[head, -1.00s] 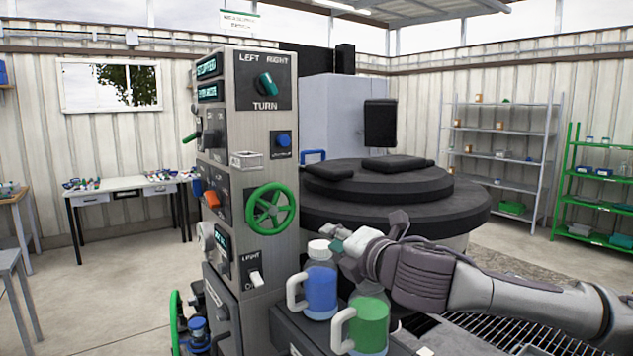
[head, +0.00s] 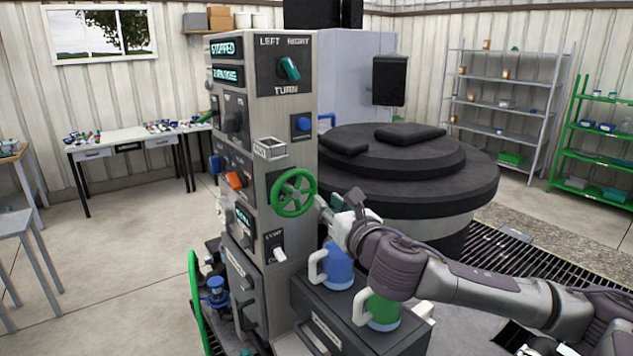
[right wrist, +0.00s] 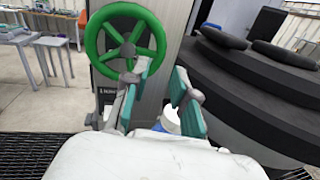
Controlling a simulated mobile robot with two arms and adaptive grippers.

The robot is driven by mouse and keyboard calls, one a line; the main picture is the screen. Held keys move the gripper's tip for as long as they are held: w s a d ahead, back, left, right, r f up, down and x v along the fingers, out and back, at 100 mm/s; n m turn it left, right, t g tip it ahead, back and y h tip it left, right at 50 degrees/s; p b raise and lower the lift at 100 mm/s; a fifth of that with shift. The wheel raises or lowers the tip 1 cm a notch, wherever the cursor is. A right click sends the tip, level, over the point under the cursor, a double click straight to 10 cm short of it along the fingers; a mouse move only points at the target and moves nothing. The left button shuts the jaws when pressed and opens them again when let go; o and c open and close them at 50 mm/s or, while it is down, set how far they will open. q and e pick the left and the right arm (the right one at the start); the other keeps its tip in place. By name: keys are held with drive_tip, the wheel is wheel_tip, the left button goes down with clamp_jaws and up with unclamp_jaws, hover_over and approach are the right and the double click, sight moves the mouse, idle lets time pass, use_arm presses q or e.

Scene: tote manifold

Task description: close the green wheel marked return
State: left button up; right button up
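A green spoked wheel (head: 294,192) is mounted on the front of the grey control column. It also shows in the right wrist view (right wrist: 126,37), beyond my fingers. A second green wheel (head: 195,300) stands nearly edge-on low at the column's left side. I cannot read a return mark on either. My right gripper (head: 342,207) is just right of the front wheel, apart from it as far as I can tell. In the right wrist view its teal-padded fingers (right wrist: 162,98) are spread, with nothing between them that they grip. My left gripper is out of view.
A blue jug (head: 338,266) and a green jug (head: 383,310) stand on a dark box (head: 335,325) below my right arm. A light switch (head: 279,254) sits under the front wheel. A round black stepped machine (head: 410,185) stands behind on the right.

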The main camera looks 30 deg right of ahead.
sight(314, 190)
drive_tip(key=w+p, duration=0.2)
drive_tip(key=w, duration=0.4)
drive_tip(key=shift+d+r, duration=0.1)
drive_tip(key=shift+w, duration=0.5)
clamp_jaws()
